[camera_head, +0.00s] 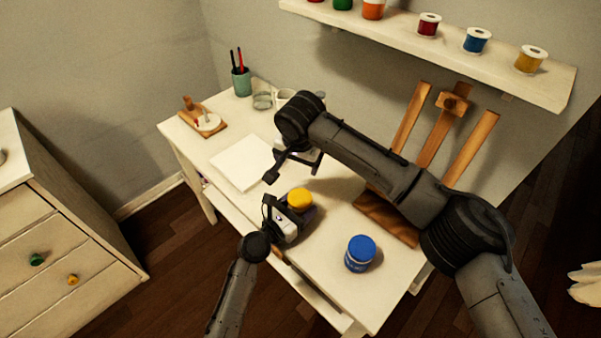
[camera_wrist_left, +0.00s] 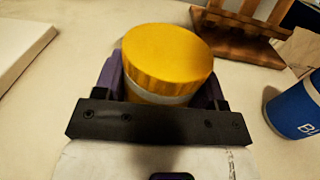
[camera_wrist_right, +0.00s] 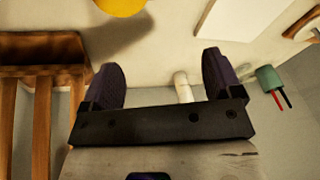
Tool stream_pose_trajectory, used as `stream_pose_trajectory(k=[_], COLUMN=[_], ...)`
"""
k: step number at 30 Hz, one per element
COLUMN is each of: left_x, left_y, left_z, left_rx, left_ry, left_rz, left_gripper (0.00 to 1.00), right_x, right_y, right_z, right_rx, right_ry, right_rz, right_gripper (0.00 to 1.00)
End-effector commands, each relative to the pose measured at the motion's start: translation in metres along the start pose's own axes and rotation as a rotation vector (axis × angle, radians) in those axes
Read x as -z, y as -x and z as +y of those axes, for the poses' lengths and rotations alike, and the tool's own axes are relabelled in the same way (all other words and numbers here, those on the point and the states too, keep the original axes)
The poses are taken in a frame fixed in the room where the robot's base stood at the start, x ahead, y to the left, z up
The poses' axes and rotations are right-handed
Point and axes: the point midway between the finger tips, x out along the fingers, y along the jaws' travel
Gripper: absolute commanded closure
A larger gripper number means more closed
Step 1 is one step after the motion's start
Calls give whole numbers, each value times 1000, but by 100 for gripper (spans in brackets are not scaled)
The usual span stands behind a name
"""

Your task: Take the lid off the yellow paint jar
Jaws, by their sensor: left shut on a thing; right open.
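The yellow paint jar, with its yellow lid (camera_head: 299,199) on top, stands on the white table. In the left wrist view the ribbed yellow lid (camera_wrist_left: 167,58) sits on the jar, with a pale band of the jar (camera_wrist_left: 160,98) below it. My left gripper (camera_head: 290,213) is shut on the jar's body, just under the lid; its fingers hide most of the body. My right gripper (camera_head: 293,166) is open and empty above the table, behind the jar. In the right wrist view its two fingers (camera_wrist_right: 158,85) are wide apart, and the lid (camera_wrist_right: 122,5) shows at the top edge.
A blue paint jar (camera_head: 360,253) stands to the right on the table (camera_head: 325,256). A wooden easel (camera_head: 388,216) is behind it. A wall shelf (camera_head: 400,36) holds several spools.

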Motion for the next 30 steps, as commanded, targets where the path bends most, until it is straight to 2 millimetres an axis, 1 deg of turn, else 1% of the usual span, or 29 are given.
stream_pose_trajectory(k=[1,4,8,11,24,30], left_x=[0,0,0,0,0,0], left_y=[0,0,0,0,0,0], left_z=[0,0,0,0,0,0], left_rx=[0,0,0,0,0,0], left_ry=[0,0,0,0,0,0], left_rz=[0,0,0,0,0,0], left_gripper=[100,100,100,100,100,100], right_x=[-8,-21,-31,-36,-48,-51], right_y=[0,2,4,-1,-54,-68], right_z=[5,13,19,22,30,32], right_rx=[-30,-80,-118,-132,-135,-134], right_ry=[-2,-2,2,4,4,4], right_rz=[-52,-134,-196,-218,-223,-222], right_gripper=[15,15,15,15,15,15])
